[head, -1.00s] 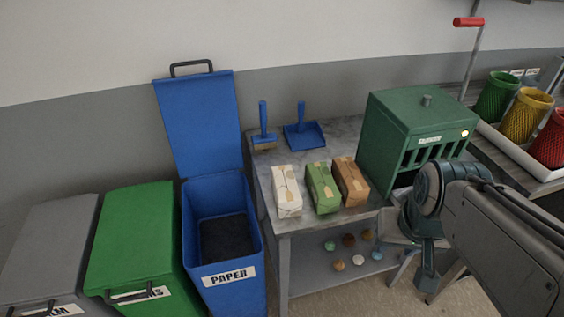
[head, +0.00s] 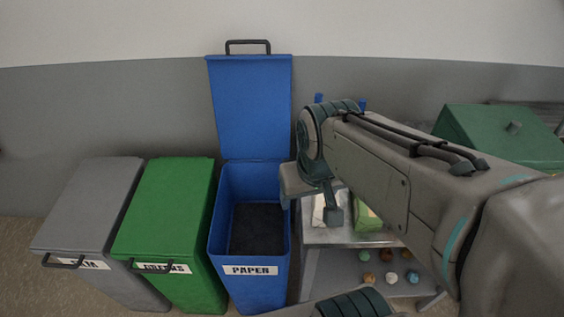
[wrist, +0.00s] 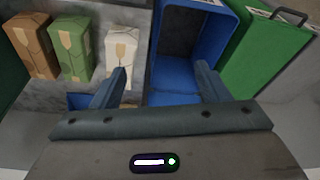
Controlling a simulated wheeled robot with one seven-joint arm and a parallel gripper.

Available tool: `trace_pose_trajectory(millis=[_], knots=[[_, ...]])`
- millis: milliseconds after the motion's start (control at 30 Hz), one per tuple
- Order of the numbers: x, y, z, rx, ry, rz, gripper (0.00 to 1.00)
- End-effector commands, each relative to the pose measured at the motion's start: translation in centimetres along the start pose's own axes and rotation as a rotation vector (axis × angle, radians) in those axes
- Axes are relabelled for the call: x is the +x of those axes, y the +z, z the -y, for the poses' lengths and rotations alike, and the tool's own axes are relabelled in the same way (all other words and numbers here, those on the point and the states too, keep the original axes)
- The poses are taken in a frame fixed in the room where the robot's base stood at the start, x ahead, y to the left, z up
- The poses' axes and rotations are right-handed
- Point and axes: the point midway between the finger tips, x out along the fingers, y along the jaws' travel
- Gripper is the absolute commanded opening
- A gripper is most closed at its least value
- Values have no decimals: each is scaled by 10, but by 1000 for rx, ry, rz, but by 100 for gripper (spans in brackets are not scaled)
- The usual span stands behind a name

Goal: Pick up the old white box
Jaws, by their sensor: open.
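The white box (wrist: 121,47) with tan patches stands at the end of a row of three boxes in the wrist view, beside the open blue bin. In the head view the white box (head: 318,212) is mostly hidden behind my gripper (head: 309,205). My gripper (wrist: 162,69) is open and empty. I cannot tell whether the left finger touches the box.
A green box (wrist: 71,46) and an orange-brown box (wrist: 32,45) share the table (head: 340,237). The blue PAPER bin (head: 225,215) stands open beside it. A closed green bin (head: 165,205) and grey bin (head: 90,210) are further left. A green cabinet (head: 495,140) is at right.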

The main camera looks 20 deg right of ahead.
Motion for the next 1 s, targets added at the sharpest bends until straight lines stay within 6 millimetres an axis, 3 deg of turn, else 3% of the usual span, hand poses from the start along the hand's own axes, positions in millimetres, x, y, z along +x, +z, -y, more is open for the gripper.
trace_pose_trajectory(millis=[33,67,400,533,700,867,1000], knots=[[3,-4,-3,13,4,8,84],[5,-8,-6,23,7,15,91],[49,-73,-70,227,45,165,91],[66,-90,-97,291,46,211,91],[79,-100,-118,338,45,243,91],[97,-97,-122,348,44,251,91],[124,-89,-122,350,43,253,91]])
